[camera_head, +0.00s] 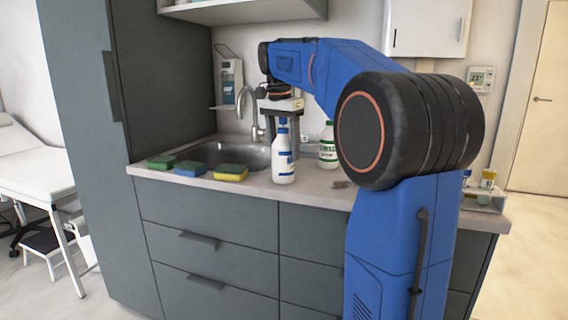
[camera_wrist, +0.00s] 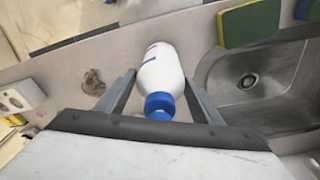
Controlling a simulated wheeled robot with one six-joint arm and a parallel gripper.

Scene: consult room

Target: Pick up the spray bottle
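The spray bottle (camera_head: 284,165), white with blue markings and a blue top, stands upright on the counter in front of the sink. My gripper (camera_head: 283,128) points down over it. In the wrist view, the bottle (camera_wrist: 160,72) lies between the two fingers of my gripper (camera_wrist: 158,80), its blue cap nearest the palm. The fingers are apart, one on each side, with a visible gap beside the cap. Whether the fingertips touch the bottle's body cannot be made out.
A white bottle with a green label (camera_head: 328,150) stands right of the spray bottle. A green sponge (camera_head: 160,162), a blue-green sponge (camera_head: 189,168) and a yellow-green sponge (camera_head: 231,173) lie along the front edge, left. The sink (camera_head: 240,152) is behind. Small containers (camera_head: 488,180) sit at the right end.

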